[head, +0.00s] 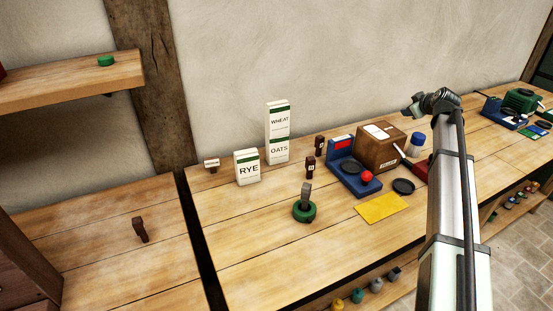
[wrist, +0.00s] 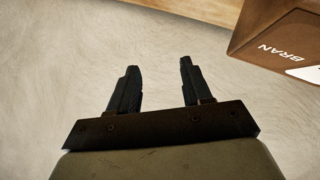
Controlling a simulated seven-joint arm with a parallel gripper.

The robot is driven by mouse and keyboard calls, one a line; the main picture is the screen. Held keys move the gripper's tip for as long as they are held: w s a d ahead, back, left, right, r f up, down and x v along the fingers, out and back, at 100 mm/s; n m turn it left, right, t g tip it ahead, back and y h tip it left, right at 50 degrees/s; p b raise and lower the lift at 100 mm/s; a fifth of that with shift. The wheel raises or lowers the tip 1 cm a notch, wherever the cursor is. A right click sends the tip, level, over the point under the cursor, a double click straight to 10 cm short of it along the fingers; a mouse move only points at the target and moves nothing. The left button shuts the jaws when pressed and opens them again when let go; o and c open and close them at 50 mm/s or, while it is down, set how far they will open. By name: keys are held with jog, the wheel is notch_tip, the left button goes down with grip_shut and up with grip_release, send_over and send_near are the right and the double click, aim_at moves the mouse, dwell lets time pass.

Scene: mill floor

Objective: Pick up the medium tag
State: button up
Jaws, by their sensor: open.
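No tag can be read for certain as the medium one. A small white label on a dark wooden base (head: 211,165) stands near the table's back left corner; its lettering is too small to read. Small dark wooden pieces with pale marks stand on the table, one at the back (head: 319,145) and one in front of it (head: 310,167). Another dark wooden piece (head: 140,229) stands on the left table. My gripper (head: 410,109) is above the right part of the table, far from these. In the wrist view its fingers (wrist: 159,68) are apart with nothing between them.
White RYE (head: 247,167) and WHEAT/OATS boxes (head: 278,150) stand at the back. A brown box (head: 380,148), marked BRAN in the wrist view (wrist: 280,45), is near my arm. A blue scale (head: 352,178), green weight holder (head: 304,210) and yellow sheet (head: 383,208) lie leftward. The table's front left is clear.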

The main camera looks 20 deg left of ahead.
jog(key=s+a+r+n+g, duration=0.2)
jog(key=s+a+n, duration=0.25)
jog(key=a, duration=0.85)
jog(key=s+a+r+n+g, duration=0.1)
jog(key=s+a+n+g, duration=0.15)
jog(key=s+a, duration=0.7)
jog(key=s+a+r+n+g, duration=0.1)
jog(key=s+a+r+n, duration=0.15)
jog(key=s+a, duration=0.55)
jog(key=s+a+r+n+g, duration=0.1)
jog(key=s+a+n, duration=0.3)
jog(key=a, duration=0.9)
jog(key=g+h, duration=0.4)
jog(key=g, duration=0.1)
send_over(211, 158)
notch_tip(211, 158, down, 9)
jog(key=shift+n+t, duration=0.25)
jog(key=shift+n, duration=0.2)
notch_tip(211, 158, down, 13)
jog(key=shift+f, duration=0.1)
grip_shut()
